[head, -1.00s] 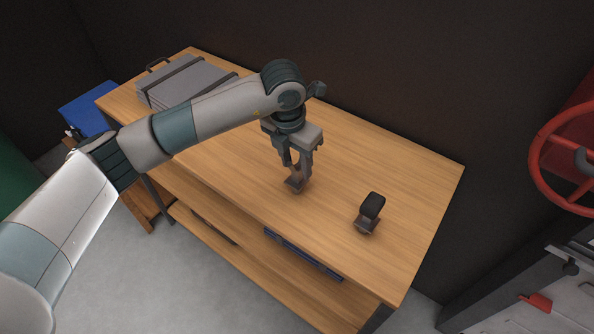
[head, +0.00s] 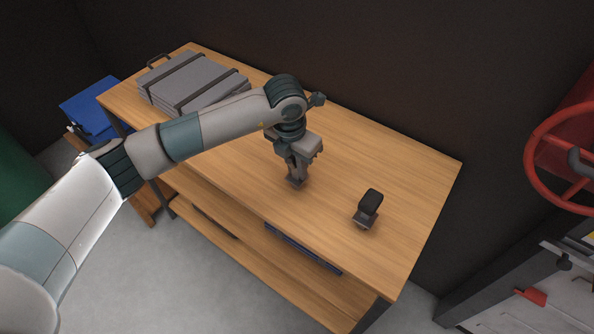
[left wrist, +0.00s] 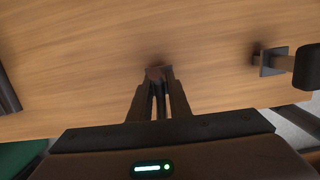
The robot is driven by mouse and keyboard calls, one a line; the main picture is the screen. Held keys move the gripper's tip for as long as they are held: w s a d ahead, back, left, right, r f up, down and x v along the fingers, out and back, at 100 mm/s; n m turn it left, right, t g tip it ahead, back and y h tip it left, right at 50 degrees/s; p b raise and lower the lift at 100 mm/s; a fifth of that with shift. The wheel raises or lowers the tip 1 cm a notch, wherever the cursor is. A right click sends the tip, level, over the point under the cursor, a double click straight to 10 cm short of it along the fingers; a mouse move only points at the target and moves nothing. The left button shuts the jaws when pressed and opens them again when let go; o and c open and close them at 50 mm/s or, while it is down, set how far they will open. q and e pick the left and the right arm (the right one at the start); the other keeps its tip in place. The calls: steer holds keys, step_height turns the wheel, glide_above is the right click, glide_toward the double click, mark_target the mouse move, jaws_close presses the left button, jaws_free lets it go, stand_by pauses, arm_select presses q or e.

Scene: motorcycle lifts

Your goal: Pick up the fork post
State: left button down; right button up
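The fork post (head: 296,182) is a small dark piece with a square foot, at the middle of the wooden bench top. My left gripper (head: 295,173) points down over it, with its fingers drawn together around its upper part. In the left wrist view the fork post (left wrist: 158,71) shows at the tips of my left gripper (left wrist: 159,82); the fingers hide most of it. It appears still at the bench surface; I cannot tell of any gap below. My right gripper is not in view.
Grey strapped cases (head: 195,82) lie at the bench's far left. A red wheel (head: 535,160) is at the right.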

arm_select(q)
steer(key=shift+r, duration=0.15)
steer(key=shift+r+b, duration=0.65)
steer(key=shift+b, duration=0.05)
step_height(320, 180, up, 2)
steer(key=shift+d+r+b, duration=0.1)
steer(key=shift+r+b, duration=0.1)
steer(key=shift+b, duration=0.7)
steer(key=s+d+r+b, duration=0.3)
steer(key=d+r, duration=0.4)
steer(key=d, duration=0.4)
steer(key=shift+s+b, duration=0.35)
steer(key=shift+b, duration=0.55)
steer(key=shift+s, duration=0.1)
